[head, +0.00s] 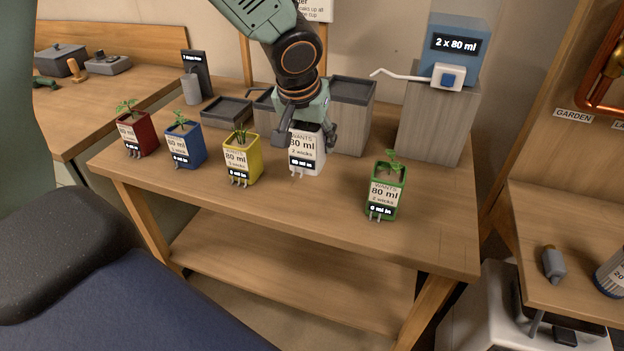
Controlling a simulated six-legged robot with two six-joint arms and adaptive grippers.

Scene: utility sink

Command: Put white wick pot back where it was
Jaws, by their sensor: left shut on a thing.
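The white wick pot (307,158) is near the middle of the bench in the head view, between the yellow pot (243,160) and the green pot (385,193). Its label reads 80 ml, 2 wicks, and wicks hang below it. My left gripper (306,128) comes down from above and is shut on the white pot at its upper part, hiding its top and any plant. I cannot tell whether the pot touches the bench. My right gripper is not in view.
A blue pot (185,148) and a red pot (137,134) stand to the left. Grey wooden blocks with dark trays (352,118) are close behind the gripper. A blue dispenser (455,52) with a spout stands on a tall block (433,125). The bench front is clear between yellow and green pots.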

